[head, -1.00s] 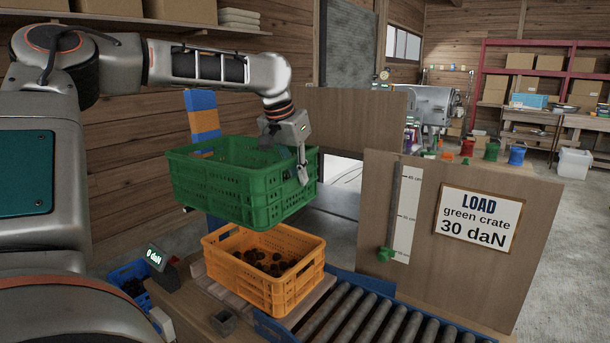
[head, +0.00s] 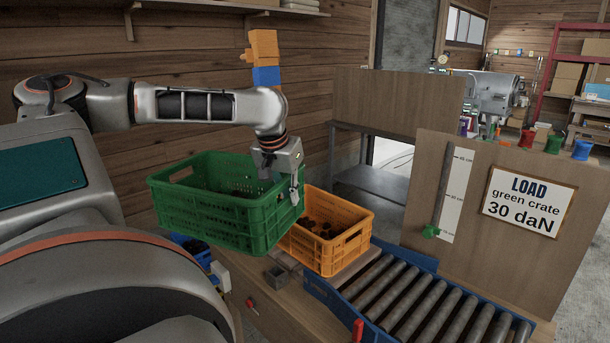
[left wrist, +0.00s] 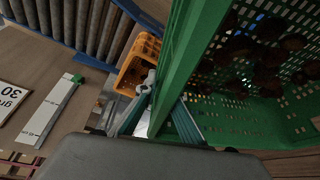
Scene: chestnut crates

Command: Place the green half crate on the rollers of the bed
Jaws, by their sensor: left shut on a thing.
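The green half crate (head: 240,221) hangs roughly level in the air at the left of the head view, with dark chestnuts inside. My left gripper (head: 284,182) is shut on its right-hand rim. In the left wrist view the fingers (left wrist: 158,112) straddle the green wall, and chestnuts show in the crate (left wrist: 175,60). The rollers (head: 412,292) of the bed lie bare at the lower right, inside a blue frame (head: 330,297). They also show in the left wrist view (left wrist: 75,22). My right gripper is not in view.
An orange crate (head: 345,252) of chestnuts stands on a board at the rollers' far left end, partly behind the green crate. A wooden panel (head: 420,200) with a scale and load sign stands behind the rollers. A small grey box (head: 279,276) sits on the bench.

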